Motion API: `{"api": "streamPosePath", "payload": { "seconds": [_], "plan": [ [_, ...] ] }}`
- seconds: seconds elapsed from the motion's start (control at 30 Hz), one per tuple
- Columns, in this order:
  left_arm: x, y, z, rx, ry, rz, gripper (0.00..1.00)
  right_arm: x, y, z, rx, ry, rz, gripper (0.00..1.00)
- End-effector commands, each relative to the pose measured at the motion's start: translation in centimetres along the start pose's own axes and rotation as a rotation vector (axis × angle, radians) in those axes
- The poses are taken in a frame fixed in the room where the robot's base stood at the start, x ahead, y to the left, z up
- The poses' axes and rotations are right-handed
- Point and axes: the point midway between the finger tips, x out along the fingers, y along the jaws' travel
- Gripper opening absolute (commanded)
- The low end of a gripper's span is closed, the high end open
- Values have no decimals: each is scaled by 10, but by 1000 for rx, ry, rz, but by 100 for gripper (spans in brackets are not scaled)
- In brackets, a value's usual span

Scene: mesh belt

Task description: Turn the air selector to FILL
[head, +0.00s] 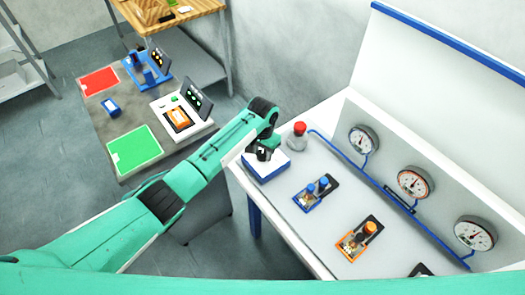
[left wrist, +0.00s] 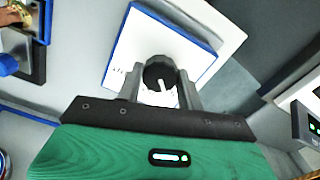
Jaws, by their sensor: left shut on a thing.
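The air selector is a white box with blue edges (head: 268,166) at the near left corner of the white bench. It also shows in the left wrist view (left wrist: 130,45), with a round dark knob (left wrist: 158,74) on it. A short white pointer mark shows on the knob. Small lettering beside the knob is partly hidden and too small to read. My left gripper (head: 264,152) reaches down onto the box. In the left wrist view its two fingers (left wrist: 160,84) are shut on the knob, one on each side. My right gripper is in neither view.
A red-topped grey item (head: 298,136) stands just behind the box. Blue (head: 317,191) and orange (head: 358,238) valve units sit along the bench, below gauges (head: 413,182) and a blue pipe (head: 370,180). A grey table (head: 115,137) with coloured mats stands left.

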Motion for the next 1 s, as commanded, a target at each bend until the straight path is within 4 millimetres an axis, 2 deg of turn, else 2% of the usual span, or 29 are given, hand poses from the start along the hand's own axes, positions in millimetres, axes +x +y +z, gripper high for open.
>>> {"api": "streamPosePath", "payload": {
  "seconds": [0.17, 0.2, 0.27, 0.3, 0.67, 0.83, 1.0],
  "plan": [
    [-1, 0, -1, -1, 3, -1, 15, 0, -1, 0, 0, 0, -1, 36],
    [-1, 0, -1, 0, 3, -1, 46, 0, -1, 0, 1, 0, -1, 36],
    [-1, 0, -1, 0, 3, 0, 57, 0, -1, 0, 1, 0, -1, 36],
    [-1, 0, -1, 0, 3, 0, 59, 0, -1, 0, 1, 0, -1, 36],
    [-5, 0, -1, 1, 4, 0, 59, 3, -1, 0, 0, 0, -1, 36],
    [-28, -1, -1, 3, 6, -1, 59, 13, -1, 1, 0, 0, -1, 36],
    [-69, 0, -2, 2, 8, -2, 59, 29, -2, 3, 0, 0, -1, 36]
  ]
}}
